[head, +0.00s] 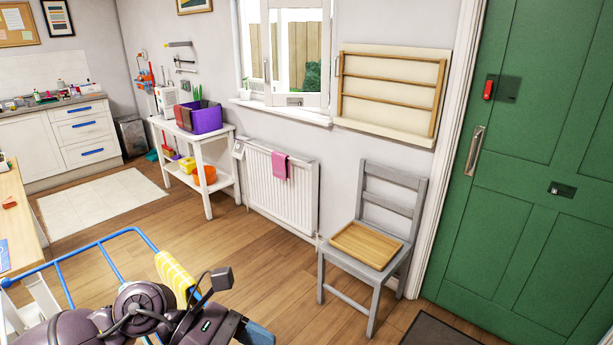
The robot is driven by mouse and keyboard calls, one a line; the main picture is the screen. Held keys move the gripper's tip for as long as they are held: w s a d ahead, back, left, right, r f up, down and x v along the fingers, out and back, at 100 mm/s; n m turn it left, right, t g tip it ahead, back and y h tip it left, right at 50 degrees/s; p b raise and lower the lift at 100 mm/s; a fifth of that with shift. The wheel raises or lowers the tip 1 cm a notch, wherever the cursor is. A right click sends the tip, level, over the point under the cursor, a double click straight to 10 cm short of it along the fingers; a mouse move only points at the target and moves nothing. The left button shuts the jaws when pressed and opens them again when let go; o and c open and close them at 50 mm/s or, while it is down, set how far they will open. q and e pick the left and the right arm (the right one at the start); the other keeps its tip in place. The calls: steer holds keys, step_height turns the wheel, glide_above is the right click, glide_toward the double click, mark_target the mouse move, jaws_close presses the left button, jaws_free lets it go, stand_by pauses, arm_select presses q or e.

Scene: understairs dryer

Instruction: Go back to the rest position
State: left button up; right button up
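My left arm comes in at the bottom left, and its dark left gripper (240,306) is at the lower edge of the head view. Its two fingertips stand apart with bare wooden floor showing between them, and nothing is seen in its grasp. It is just in front of a blue-railed drying rack (97,246), near a yellow cloth (175,272) that hangs over the rail. The arm hides part of the rack. I cannot tell whether they touch. My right gripper is out of view.
A grey chair (391,206) with a wooden tray (366,245) on its seat stands right of centre. A radiator (281,198) with a pink cloth (279,167) and a white side table (197,145) line the wall. A green door (540,170) is right. Middle floor is clear.

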arm_select(q)
steer(key=w+a+f+m+t+y+b, duration=0.15)
steer(key=a+f+m+t, duration=0.25)
steer(key=m+t, duration=0.5)
steer(key=w+a+f+m+t+y+b, duration=0.1)
steer(key=w+a+f+m+t, duration=0.4)
steer(key=m, duration=0.9)
steer(key=w+a+f+m+t+y+b, duration=0.1)
steer(key=a+f+m+t+y+b, duration=0.15)
steer(key=m+t, duration=0.7)
steer(key=s+a+f+n+g+y, duration=0.2)
steer(key=s+f+n+g, duration=0.1)
steer(key=f, duration=0.4)
steer(key=s+a+f+n+g+y+b, duration=0.1)
steer(key=s+a+f+n+g+y, duration=0.2)
steer(key=s+f+n, duration=0.2)
steer(key=s+a+f+n+g+y, duration=0.3)
steer(key=f+n, duration=0.3)
steer(key=f, duration=0.4)
steer(key=shift+s+a+f, duration=0.2)
steer(key=shift+s+f, duration=0.1)
steer(key=shift+s, duration=0.5)
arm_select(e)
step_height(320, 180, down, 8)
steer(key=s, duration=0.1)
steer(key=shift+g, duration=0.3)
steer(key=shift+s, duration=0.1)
